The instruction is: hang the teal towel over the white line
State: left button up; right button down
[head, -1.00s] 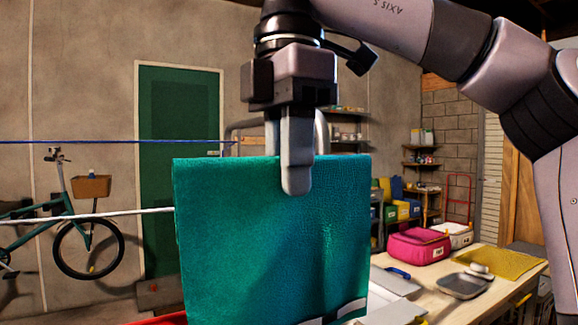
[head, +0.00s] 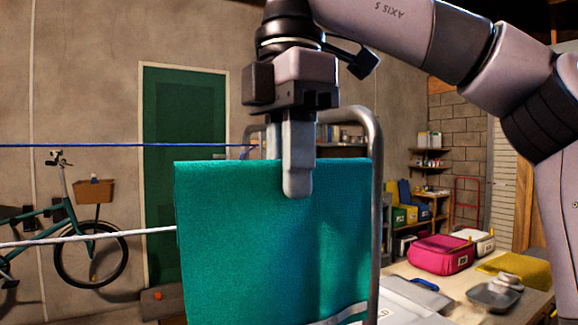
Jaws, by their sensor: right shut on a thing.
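The teal towel (head: 265,240) hangs folded from my right gripper (head: 290,180), which is shut on its top edge in the middle of the head view. The white line (head: 90,236) comes in from the left and meets the towel's left edge below its top. The rest of the line is hidden behind the towel, so I cannot tell whether they touch. A blue line (head: 110,145) runs higher up and ends near the gripper. My left gripper is not in view.
A grey metal frame (head: 376,180) rises behind the towel. A table at the lower right holds a pink case (head: 441,254), a grey tray (head: 494,296) and a yellow cloth (head: 520,270). A bicycle (head: 85,250) stands by the left wall, near a green door (head: 184,120).

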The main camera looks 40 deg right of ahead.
jog(key=shift+w+d+p, duration=0.6)
jog(key=shift+w+p, duration=0.05)
jog(key=shift+w, duration=1.95)
jog(key=shift+w+d+p, duration=0.65)
jog(key=shift+w, duration=1.9)
jog(key=shift+w+d+p, duration=0.6)
jog(key=shift+w+p, duration=0.05)
jog(key=shift+w, duration=1.95)
jog(key=shift+w+f+b, duration=0.15)
jog(key=shift+f+b, duration=0.15)
notch_tip(320, 180, down, 8)
jog(key=b, duration=0.7)
